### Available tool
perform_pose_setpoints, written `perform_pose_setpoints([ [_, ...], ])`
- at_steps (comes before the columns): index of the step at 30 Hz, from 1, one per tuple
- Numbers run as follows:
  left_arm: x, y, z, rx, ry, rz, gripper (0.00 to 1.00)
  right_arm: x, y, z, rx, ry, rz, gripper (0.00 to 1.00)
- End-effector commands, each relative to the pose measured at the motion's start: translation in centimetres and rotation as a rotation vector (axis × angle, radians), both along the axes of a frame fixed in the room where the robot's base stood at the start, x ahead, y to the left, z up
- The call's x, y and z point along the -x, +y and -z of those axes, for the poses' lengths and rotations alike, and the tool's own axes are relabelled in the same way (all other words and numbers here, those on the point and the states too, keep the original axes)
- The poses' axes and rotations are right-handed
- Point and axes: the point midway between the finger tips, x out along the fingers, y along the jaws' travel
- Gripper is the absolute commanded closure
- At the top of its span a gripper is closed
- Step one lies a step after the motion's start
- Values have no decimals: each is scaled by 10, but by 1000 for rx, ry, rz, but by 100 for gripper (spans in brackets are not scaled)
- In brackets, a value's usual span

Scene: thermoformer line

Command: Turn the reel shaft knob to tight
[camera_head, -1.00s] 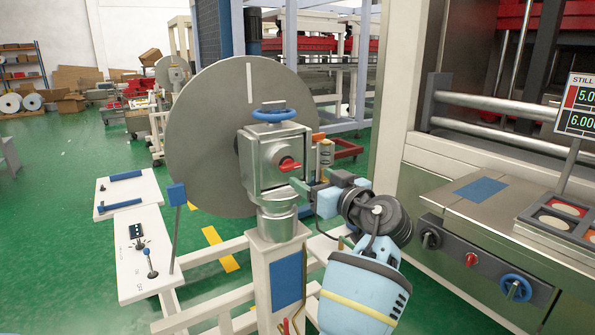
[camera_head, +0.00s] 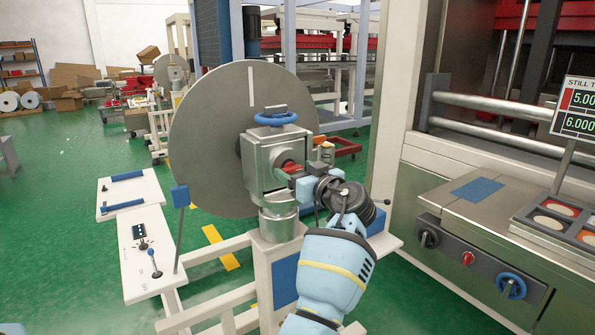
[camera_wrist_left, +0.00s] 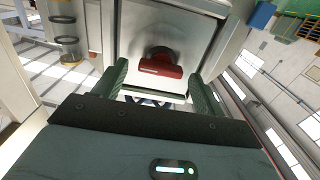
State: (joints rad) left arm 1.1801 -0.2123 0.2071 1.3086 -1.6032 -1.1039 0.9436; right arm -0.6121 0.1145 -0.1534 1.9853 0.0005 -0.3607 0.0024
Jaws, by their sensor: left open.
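The red reel shaft knob (camera_head: 292,168) sits on the front of the metal bearing block (camera_head: 262,184), before the large grey reel disc (camera_head: 205,150). My left gripper (camera_head: 297,177) is right at the knob and partly hides it. In the left wrist view the knob (camera_wrist_left: 160,68) is a red bar lying nearly crosswise, between the two green fingers of the open gripper (camera_wrist_left: 158,85). A gap shows on both sides, so the fingers do not touch it. I cannot read any tight mark. My right gripper is not in view.
A blue handwheel (camera_head: 276,119) tops the block. A white control panel (camera_head: 146,252) with levers stands to the left. At the right is a machine front with a dark knob, a red knob and a blue knob (camera_head: 511,286). Green floor is open at the far left.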

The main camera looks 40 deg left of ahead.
Motion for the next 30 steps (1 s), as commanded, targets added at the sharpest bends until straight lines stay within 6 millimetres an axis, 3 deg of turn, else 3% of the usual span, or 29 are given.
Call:
perform_pose_setpoints([
  [4, 0, 0, 0, 0, 0, 0, 30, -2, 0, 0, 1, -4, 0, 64],
  [14, 0, 0, 0, 0, 0, 0, 74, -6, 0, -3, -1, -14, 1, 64],
  [23, 0, -1, 0, -15, 33, 1, 74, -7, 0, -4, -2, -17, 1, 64],
  [30, -1, -1, -1, -66, 156, 0, 74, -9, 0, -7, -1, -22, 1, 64],
])
